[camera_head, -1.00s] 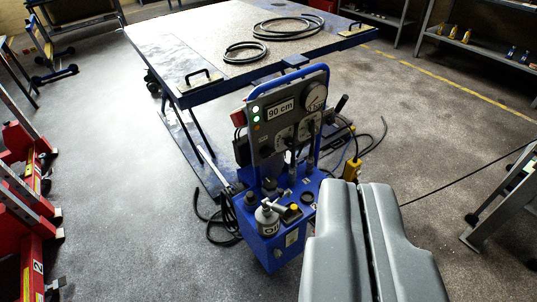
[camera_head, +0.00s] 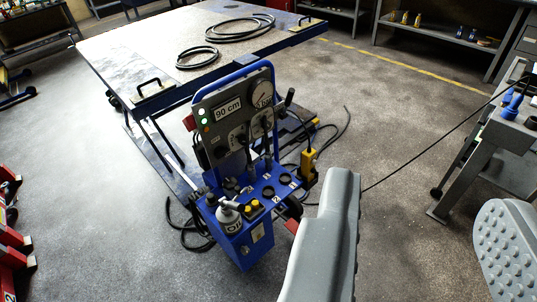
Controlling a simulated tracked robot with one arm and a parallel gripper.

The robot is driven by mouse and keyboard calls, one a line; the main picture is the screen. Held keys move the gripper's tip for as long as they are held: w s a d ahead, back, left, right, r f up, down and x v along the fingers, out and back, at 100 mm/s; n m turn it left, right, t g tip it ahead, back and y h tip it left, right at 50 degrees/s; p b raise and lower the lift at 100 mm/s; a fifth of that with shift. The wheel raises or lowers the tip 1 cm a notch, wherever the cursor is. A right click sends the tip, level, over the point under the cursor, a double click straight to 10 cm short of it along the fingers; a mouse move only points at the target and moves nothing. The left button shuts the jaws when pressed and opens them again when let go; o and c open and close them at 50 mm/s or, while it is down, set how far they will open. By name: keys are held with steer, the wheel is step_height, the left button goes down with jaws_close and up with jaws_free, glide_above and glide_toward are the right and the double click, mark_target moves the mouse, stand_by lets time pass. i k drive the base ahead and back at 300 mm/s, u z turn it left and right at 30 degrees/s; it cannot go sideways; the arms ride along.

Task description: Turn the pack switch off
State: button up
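The blue power pack (camera_head: 243,250) stands on the floor left of centre, with a grey upright panel (camera_head: 222,132) on it. The panel has a "90 cm" display (camera_head: 228,109), a round gauge (camera_head: 263,95) and small lights (camera_head: 203,118), some lit green. A small red part (camera_head: 189,123) sits at the panel's left edge. I cannot tell which part is the pack switch or how it is set. My gripper (camera_head: 425,235) is open and empty, its grey fingers wide apart at the lower right. The left finger overlaps the view just right of the pack; I see no contact.
A large lift table (camera_head: 140,62) with coiled hoses (camera_head: 240,27) stands behind the pack. A yellow box (camera_head: 307,164) is beside the pack. A grey bench (camera_head: 512,128) stands right, red equipment (camera_head: 10,235) left. Cables cross the floor.

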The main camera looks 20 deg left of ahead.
mark_target(220, 152)
steer(key=z, duration=1.3)
steer(key=i, duration=2.3)
steer(key=u, duration=3.1)
steer(key=i, duration=0.55)
steer(key=u, duration=0.3)
